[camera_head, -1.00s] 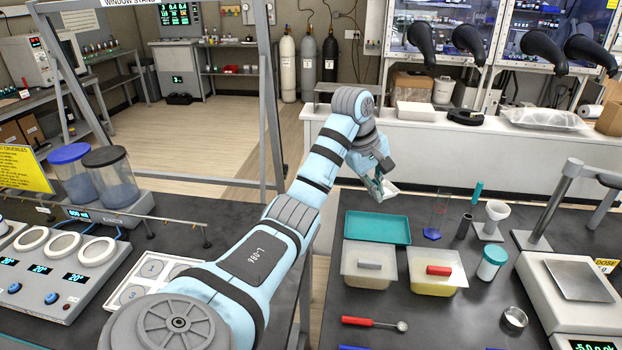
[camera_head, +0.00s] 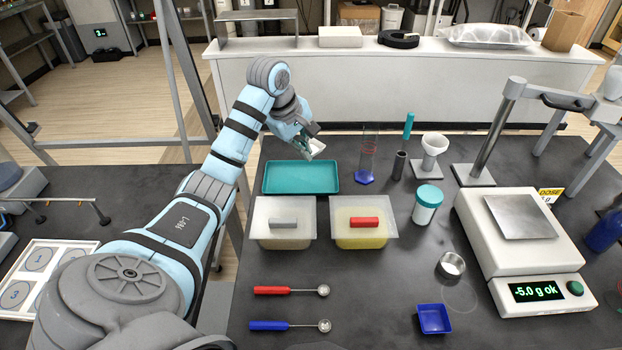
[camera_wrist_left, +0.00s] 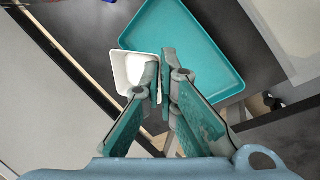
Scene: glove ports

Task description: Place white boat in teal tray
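The white boat (camera_head: 317,146) is a small, open, square dish. My left gripper (camera_head: 308,138) is shut on one side wall of it and holds it in the air, tilted, near the back right of the teal tray. The teal tray (camera_head: 301,178) is a shallow, empty rectangle lying on the dark bench. In the left wrist view the boat (camera_wrist_left: 134,68) sits at the left of the closed fingers (camera_wrist_left: 160,78), overlapping the near-left part of the tray (camera_wrist_left: 205,60). My right gripper is out of view.
Two tubs stand in front of the tray, one with a grey-handled lid (camera_head: 284,236), one with a red handle (camera_head: 364,238). A glass cylinder (camera_head: 368,155) with a blue base stands right of the tray. A balance (camera_head: 520,245) is at the right.

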